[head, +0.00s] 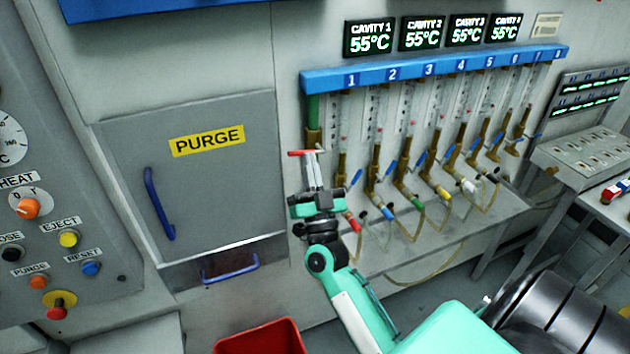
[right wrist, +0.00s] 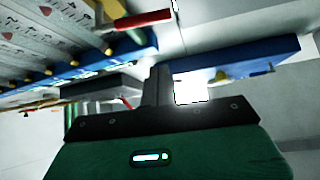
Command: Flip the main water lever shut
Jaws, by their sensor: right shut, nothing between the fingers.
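The main water lever (head: 305,152) has a red handle. It lies roughly crosswise at the lower end of the green pipe (head: 314,108), left of flow tube 1. In the right wrist view a red handle (right wrist: 146,19) shows near the top, beyond the fingers. My right gripper (head: 313,163) is upright just below the lever, its fingers shut and empty. The fingertips overlap the lever's area in the head view, and I cannot tell whether they touch it. The right wrist view shows the shut fingers (right wrist: 160,72) below and right of the red handle. My left gripper is not in view.
A blue manifold (head: 435,66) with several numbered flow tubes runs right of the lever. The PURGE door (head: 210,190) with a blue handle (head: 158,204) is to the left. A red bin (head: 260,338) stands below.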

